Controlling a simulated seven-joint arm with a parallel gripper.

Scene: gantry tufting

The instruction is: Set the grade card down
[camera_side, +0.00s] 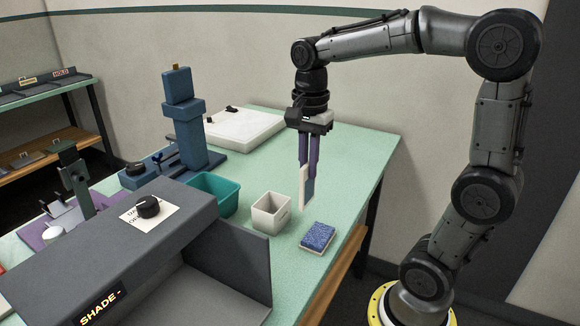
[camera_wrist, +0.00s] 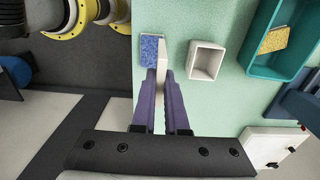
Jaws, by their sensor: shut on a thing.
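My gripper (camera_side: 307,168) is shut on the grade card (camera_side: 306,188), a thin white plate with a blue-grey face. The card hangs upright below the purple fingers, above the green table. In the wrist view my gripper (camera_wrist: 160,80) grips the card (camera_wrist: 160,88), which shows nearly edge-on as a pale strip between the fingers. Its lower edge appears clear of the table in the side view, though the exact gap is hard to judge. The card's printing cannot be read.
A blue speckled pad on a white base (camera_side: 318,237) lies near the table's right edge, beside a small cream open box (camera_side: 270,213). A teal bin (camera_side: 226,195) stands farther left. A grey machine housing (camera_side: 150,235) fills the foreground. Green tabletop (camera_side: 345,150) behind the card is clear.

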